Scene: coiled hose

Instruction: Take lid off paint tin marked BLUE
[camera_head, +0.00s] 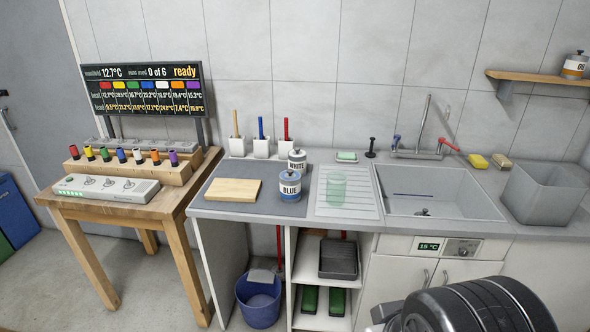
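The paint tin marked BLUE (290,187) stands upright on the dark mat on the counter, right of a wooden board. Its grey lid (289,174) sits on top, with a small dark knob. A second tin marked WHITE (297,160) stands just behind it, also lidded. A black rounded part of my own arm fills the lower right, in front of the cupboards. My gripper's fingers cannot be seen.
The wooden board (232,192) lies on the mat (250,209). A green tumbler (337,187) stands on the ribbed drainer right of the BLUE tin, before the sink (430,190). Brushes stand in white holders (261,147) behind. A wooden table (120,206) is left.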

